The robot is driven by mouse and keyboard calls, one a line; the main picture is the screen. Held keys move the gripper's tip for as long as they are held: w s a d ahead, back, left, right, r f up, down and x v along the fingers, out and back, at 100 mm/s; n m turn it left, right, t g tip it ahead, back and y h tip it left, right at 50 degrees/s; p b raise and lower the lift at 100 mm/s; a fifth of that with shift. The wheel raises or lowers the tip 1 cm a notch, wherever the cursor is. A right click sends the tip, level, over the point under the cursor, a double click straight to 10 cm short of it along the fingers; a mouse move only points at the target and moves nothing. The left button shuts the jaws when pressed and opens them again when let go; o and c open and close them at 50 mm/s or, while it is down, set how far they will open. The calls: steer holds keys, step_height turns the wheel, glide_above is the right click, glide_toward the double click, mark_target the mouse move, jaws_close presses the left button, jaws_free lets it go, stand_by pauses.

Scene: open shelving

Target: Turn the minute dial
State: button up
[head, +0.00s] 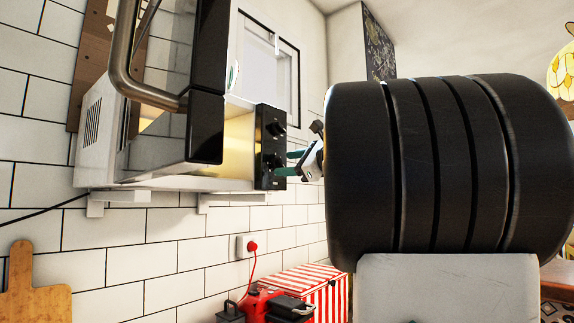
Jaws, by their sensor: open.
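A white microwave (160,184) sits on brackets on the wall with its black-framed door (207,90) swung open and its inside lit. Its black control panel (270,182) faces right and carries an upper dial (275,129) and a lower dial (274,161). I cannot read which one is the minute dial. My gripper (287,163) is open, with its teal fingers pointing left at the lower part of the panel. One finger is above and one below the level of the lower dial. I cannot tell whether they touch it.
My dark arm fills the right and hides what is behind. Below are a red appliance (262,304), a red-and-white striped box (312,283) and a wall socket with a red plug (247,247). A wooden board (36,290) hangs at lower left.

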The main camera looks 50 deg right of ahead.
steer(key=s, duration=0.6)
steer(key=shift+s, duration=0.25)
step_height(320, 180, down, 9)
steer(key=n+g, duration=0.3)
steer(key=a+f+n+g+y, duration=0.2)
steer(key=a+f+n+g, duration=0.55)
steer(key=a+f, duration=0.9)
steer(key=s+a+f+n+g+h, duration=0.1)
steer(key=s+a+f+n+g, duration=0.2)
steer(key=s+a+f+n, duration=0.3)
steer(key=s+a+f+n+g+h, duration=0.1)
steer(key=s+a+f+n+g, duration=0.2)
steer(key=s+a+f+n, duration=0.3)
steer(key=a+f+n, duration=0.4)
steer(key=a+f, duration=0.1)
steer(key=a, duration=0.1)
steer(key=shift+s+f, duration=0.3)
steer(key=shift+s, duration=0.1)
